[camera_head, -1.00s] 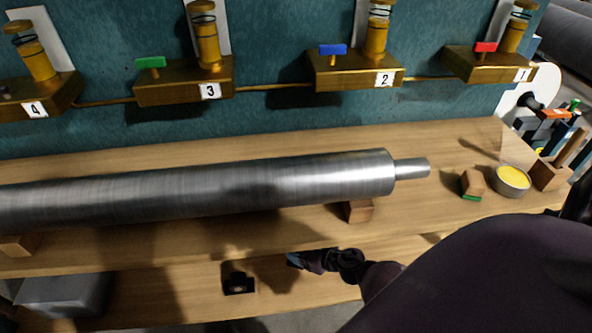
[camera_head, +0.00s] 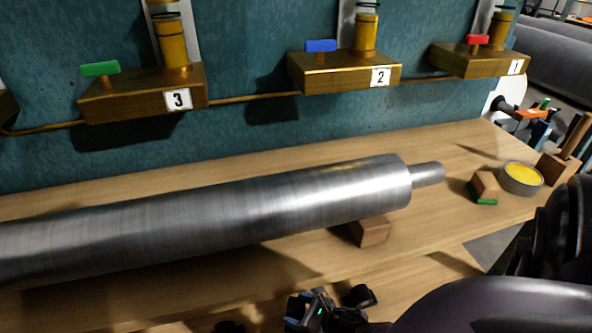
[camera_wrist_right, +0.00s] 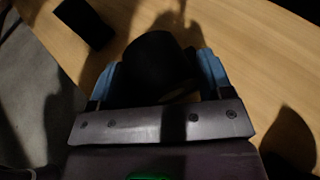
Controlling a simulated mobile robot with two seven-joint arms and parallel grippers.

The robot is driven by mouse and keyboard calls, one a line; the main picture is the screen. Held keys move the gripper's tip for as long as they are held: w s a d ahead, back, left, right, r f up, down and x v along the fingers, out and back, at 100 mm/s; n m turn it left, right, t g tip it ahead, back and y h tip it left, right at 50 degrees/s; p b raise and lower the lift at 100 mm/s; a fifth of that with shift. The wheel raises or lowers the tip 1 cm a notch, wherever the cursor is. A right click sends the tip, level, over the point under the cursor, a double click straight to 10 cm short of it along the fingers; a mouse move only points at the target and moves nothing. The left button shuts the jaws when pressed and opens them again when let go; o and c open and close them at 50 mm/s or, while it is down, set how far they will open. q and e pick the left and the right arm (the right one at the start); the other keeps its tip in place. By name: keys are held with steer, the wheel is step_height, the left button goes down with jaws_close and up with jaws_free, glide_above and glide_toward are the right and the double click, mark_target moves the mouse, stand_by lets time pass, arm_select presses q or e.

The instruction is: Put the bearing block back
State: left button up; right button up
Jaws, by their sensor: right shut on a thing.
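A second dark block-like shape (camera_wrist_right: 85,22) lies at the upper left of that view. My left gripper is not in view.
The roll rests on a wooden chock (camera_head: 372,231) on the bench (camera_head: 465,215). Brass oilers with numbered tags (camera_head: 380,76) line the back panel.

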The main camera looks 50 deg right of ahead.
mark_target(299, 316)
step_height(299, 316, down, 3)
steer(key=shift+s+f+b, duration=0.1)
steer(key=shift+s+b, duration=0.05)
steer(key=shift+b, duration=0.3)
steer(key=shift+f, duration=0.2)
steer(key=o, duration=1.4)
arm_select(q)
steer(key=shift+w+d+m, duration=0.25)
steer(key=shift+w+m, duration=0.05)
arm_select(e)
steer(key=shift+r, duration=0.1)
